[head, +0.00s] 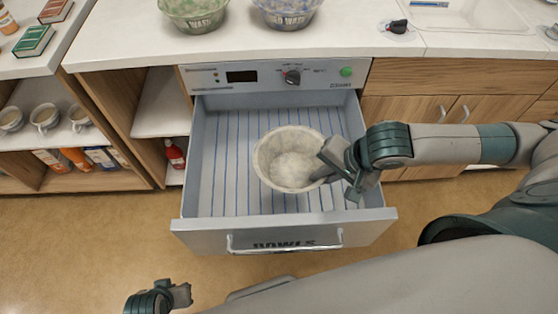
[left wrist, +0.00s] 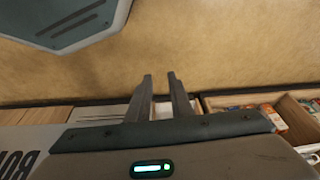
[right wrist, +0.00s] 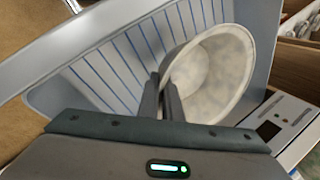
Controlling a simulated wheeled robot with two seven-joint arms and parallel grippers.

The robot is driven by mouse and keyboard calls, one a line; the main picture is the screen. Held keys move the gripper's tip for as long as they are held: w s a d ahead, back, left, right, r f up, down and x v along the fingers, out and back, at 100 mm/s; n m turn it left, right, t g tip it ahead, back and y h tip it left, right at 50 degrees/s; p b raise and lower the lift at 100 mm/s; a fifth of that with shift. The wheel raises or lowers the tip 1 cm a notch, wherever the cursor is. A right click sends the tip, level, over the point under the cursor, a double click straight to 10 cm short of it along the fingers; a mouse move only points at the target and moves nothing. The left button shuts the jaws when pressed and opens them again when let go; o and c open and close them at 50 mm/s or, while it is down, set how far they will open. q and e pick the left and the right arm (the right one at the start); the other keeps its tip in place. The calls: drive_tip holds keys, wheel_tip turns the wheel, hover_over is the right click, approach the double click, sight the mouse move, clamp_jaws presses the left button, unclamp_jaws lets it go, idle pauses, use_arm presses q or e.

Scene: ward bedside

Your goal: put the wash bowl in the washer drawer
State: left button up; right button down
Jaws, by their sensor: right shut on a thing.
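The wash bowl (head: 290,165) is off-white and speckled, round and upright. It is inside the outline of the open washer drawer (head: 215,205), right of its middle. I cannot tell whether its base touches the drawer floor. My right gripper (head: 328,168) is shut on the right side of the bowl's rim. In the right wrist view the bowl (right wrist: 215,75) shows with the fingers (right wrist: 162,82) at its rim, over the blue-striped drawer floor (right wrist: 130,65). My left gripper (head: 182,296) is low at the left, away from the drawer; its fingers (left wrist: 159,76) are apart and empty.
The washer panel (head: 270,77) with a dial and green button is above the drawer. Shelves with cups (head: 45,117) are at the left. A red bottle (head: 175,154) stands beside the washer. The left side of the drawer is empty.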

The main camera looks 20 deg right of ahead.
sight(296, 156)
use_arm(q)
drive_tip(key=s+f, duration=0.3)
drive_tip(key=f, duration=1.7)
drive_tip(key=shift+s+d+f, duration=0.15)
drive_tip(key=shift+s+f, duration=0.05)
drive_tip(key=shift+f, duration=0.15)
